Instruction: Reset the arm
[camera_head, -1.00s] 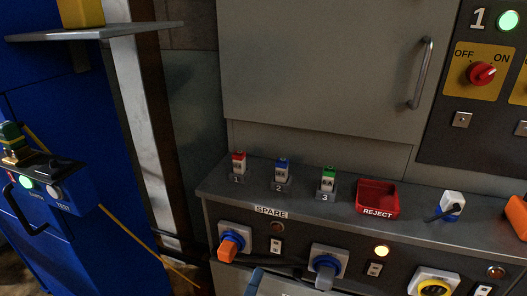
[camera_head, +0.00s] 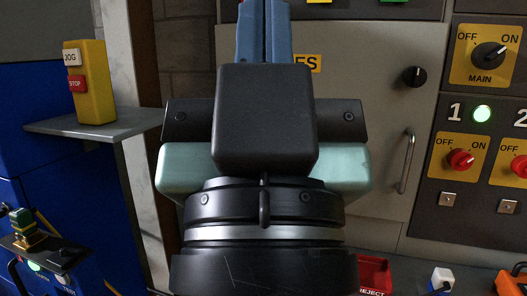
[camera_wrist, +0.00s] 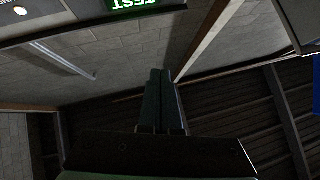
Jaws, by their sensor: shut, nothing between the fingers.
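My gripper (camera_head: 264,32) stands raised in the middle of the head view, with its blue fingers pointing up and pressed together. Nothing is between them. The dark wrist and pale green housing below hide much of the grey cabinet (camera_head: 377,150) and the ledge in front of it. In the wrist view my gripper (camera_wrist: 160,75) shows as two dark fingers side by side, touching, with the ceiling and wall beyond them.
A yellow JOG/STOP box (camera_head: 95,85) stands on a grey shelf (camera_head: 60,126) at left. At right are a black MAIN knob (camera_head: 489,55), a red knob (camera_head: 460,159) and a cabinet handle (camera_head: 406,162). A red REJECT tray (camera_head: 374,272) sits low. A green TEST sign (camera_wrist: 140,3) shows in the wrist view.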

